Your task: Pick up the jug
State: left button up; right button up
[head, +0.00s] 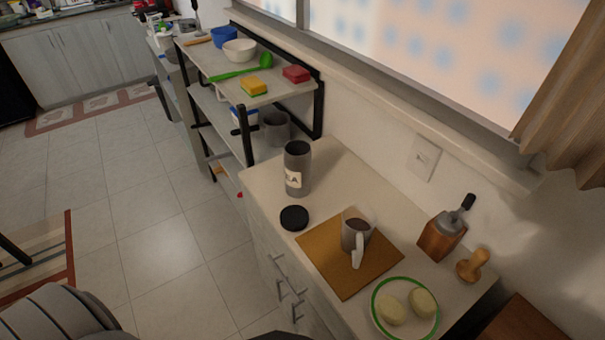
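A grey jug (352,232) with a white handle stands upright on a brown wooden board (333,276) on the counter. Its handle points toward the front of the picture, and something dark brown shows inside its mouth. Neither of my grippers can be made out in the head view, and nothing is touching the jug.
A grey canister (297,170) and a black lid (294,218) stand behind and left of the board. A plate with a green rim (376,312) is in front. A wooden grinder (440,238) and a tamper (472,266) stand at right. The wall and window sill bound the counter.

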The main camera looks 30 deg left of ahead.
aim_at(358, 222)
jog(key=z, duration=1.45)
jog(key=k, duration=1.1)
jog(key=z, duration=0.2)
